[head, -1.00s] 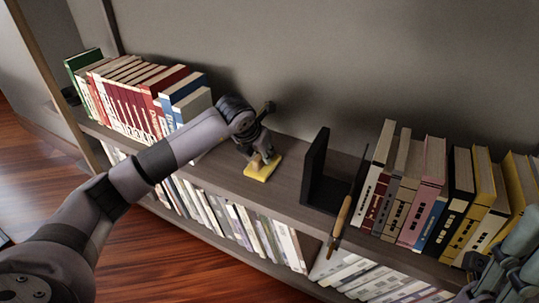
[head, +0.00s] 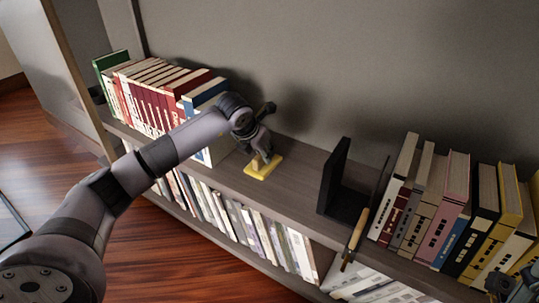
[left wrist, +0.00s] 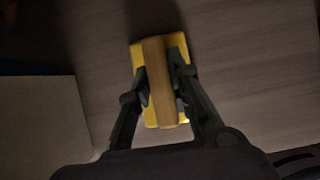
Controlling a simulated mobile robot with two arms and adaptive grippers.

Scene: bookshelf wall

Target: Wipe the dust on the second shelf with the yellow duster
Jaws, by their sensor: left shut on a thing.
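The yellow duster (head: 262,168) rests on the bare stretch of the upper visible shelf (head: 300,190), between the two rows of books. My left gripper (head: 261,152) is above it and shut on its wooden handle. In the left wrist view the duster (left wrist: 177,50) lies flat under the handle, with my left gripper's fingers (left wrist: 159,90) on both sides of the handle. I cannot make out distinct dust on the shelf. Part of my right gripper (head: 508,290) shows at the bottom right corner; its fingers are not clear.
Red, blue and green books (head: 160,95) stand left of the duster. A black bookend (head: 338,185) stands to its right, with a wooden-handled tool (head: 354,238) at the shelf's front edge. More books (head: 450,205) stand farther right. A lower shelf holds pale books (head: 235,215).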

